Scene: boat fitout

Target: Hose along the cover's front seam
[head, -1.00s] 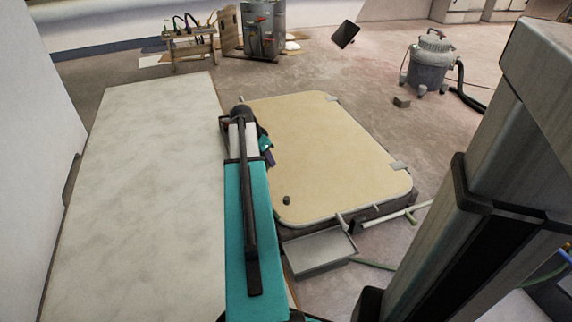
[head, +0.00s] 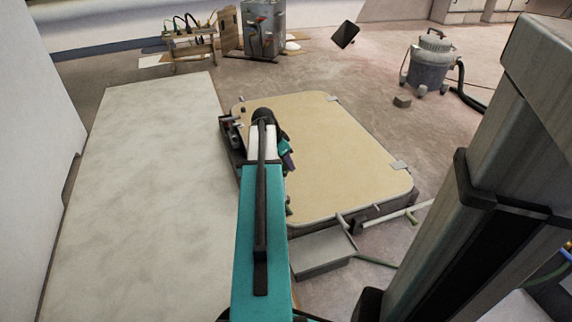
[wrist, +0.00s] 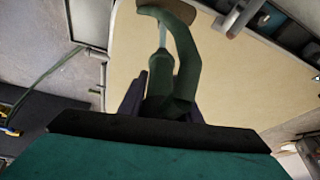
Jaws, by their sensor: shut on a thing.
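The cover (head: 345,150) is a beige panel with rounded corners and a thin pale rim, lying flat in the middle of the head view. It fills much of the wrist view (wrist: 240,85). My gripper (wrist: 162,95) is shut on a green hose nozzle (wrist: 187,60) with a curved body, seen between its dark fingers in the wrist view. In the head view, my gripper (head: 286,155) is over the cover's left edge. My arm hides part of that edge and the near left corner. I cannot tell whether the nozzle touches the cover, and no water shows.
A grey tray (head: 322,257) stands at the cover's near edge, with a green hose (head: 376,262) on the floor beside it. Grey clips (head: 399,165) sit on the cover's rim. A pale slab (head: 150,180) lies left. A vacuum (head: 428,65) stands far right on open floor.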

